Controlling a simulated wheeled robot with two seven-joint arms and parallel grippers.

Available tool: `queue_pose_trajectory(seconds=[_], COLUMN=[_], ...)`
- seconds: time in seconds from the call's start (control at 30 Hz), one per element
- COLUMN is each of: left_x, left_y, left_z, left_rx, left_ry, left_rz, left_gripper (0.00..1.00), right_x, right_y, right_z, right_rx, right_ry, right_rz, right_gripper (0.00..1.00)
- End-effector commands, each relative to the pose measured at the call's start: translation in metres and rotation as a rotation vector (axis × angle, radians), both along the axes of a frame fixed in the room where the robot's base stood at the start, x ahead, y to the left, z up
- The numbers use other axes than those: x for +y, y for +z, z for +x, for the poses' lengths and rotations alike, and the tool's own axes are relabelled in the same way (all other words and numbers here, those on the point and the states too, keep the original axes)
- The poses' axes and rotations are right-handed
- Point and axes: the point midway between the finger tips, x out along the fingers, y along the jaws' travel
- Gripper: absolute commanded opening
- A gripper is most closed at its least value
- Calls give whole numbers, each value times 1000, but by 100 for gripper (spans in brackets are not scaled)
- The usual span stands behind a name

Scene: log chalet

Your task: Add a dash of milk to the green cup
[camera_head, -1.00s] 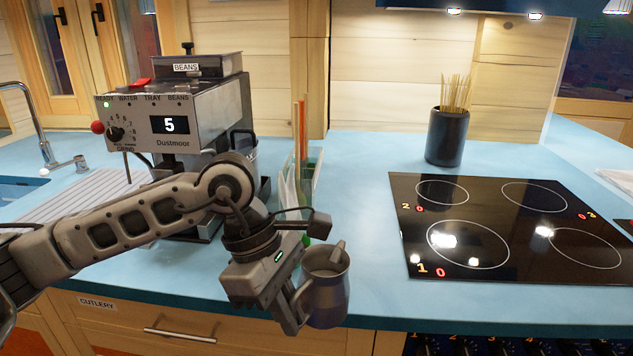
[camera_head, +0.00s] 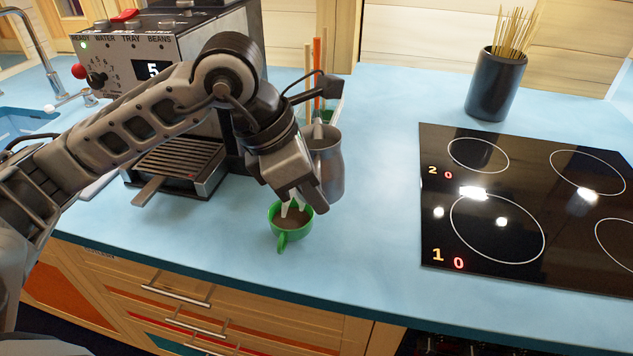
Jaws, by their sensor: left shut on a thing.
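My left gripper (camera_head: 308,190) is shut on a grey metal jug (camera_head: 329,162), seemingly by its handle. The jug is roughly upright, to the right of and behind the gripper; its contents are not visible. The green cup (camera_head: 282,238) stands upright on the blue counter, just below and slightly left of the gripper. It holds a brown drink (camera_head: 292,222). Small white shapes show over the cup's back rim beneath the gripper; I cannot tell whether they are milk or fingertips. My right gripper is not in view.
A coffee machine (camera_head: 180,50) with a drip tray (camera_head: 175,165) stands behind my left arm. A black hob (camera_head: 500,170) lies to the right, with a dark pot of sticks (camera_head: 493,88) behind it. Blue counter (camera_head: 370,220) is clear between jug and hob.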

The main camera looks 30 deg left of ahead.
Motion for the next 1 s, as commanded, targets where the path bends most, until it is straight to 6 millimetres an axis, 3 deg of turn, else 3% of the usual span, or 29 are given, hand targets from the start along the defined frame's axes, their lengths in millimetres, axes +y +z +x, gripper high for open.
queue_pose_trajectory(seconds=[1.0], left_x=[-10], left_y=[-16], left_z=[3], left_rx=[-86], left_ry=[1], left_rz=[-342], left_gripper=[0], right_x=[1], right_y=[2], right_z=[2], right_rx=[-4], right_ry=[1], right_rz=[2], right_gripper=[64])
